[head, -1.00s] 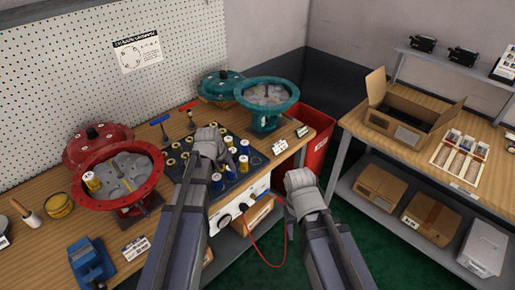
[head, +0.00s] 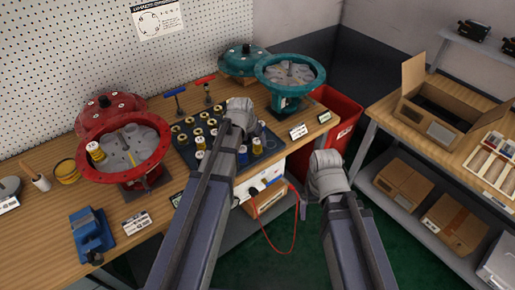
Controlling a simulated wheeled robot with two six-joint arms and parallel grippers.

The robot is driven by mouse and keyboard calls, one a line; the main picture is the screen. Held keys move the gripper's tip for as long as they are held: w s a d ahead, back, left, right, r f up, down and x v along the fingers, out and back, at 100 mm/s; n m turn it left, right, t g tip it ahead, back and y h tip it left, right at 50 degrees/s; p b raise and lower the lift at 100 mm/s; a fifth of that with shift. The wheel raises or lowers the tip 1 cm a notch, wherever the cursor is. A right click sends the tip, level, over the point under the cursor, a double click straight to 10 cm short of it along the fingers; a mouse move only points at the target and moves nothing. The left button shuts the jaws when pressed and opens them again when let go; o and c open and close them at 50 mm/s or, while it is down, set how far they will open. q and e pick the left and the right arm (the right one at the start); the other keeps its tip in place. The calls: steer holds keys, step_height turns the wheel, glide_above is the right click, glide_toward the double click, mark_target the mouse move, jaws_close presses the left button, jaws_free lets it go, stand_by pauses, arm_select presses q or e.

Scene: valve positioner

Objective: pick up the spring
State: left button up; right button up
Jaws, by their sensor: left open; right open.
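Several coil springs, some yellow and some blue, stand upright in rows on a dark tray (head: 184,154) on the wooden bench. A blue spring (head: 243,152) and a yellow spring (head: 200,143) show beside my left arm. Another yellow spring (head: 96,151) stands inside the open red housing (head: 123,172). My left gripper (head: 240,107) is open over the back part of the tray; its fingertips and any springs under it are hidden. My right gripper (head: 326,162) is open and empty, in front of the bench's right end, clear of the springs.
An open teal housing (head: 290,88) stands behind the tray, with a red bin (head: 339,118) off the bench's end. A blue vise (head: 91,232) sits at front left. T-handled tools (head: 178,102) stand behind the tray. A second bench holds an open cardboard box (head: 436,122).

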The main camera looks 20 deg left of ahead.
mark_target(256, 142)
arm_select(q)
steer(key=b+x, duration=0.3)
steer(key=x, duration=0.1)
steer(key=shift+d+f+b, duration=0.25)
steer(key=shift+f+b, duration=0.15)
steer(key=shift+r, duration=0.1)
steer(key=shift+c, duration=0.4)
jaws_close()
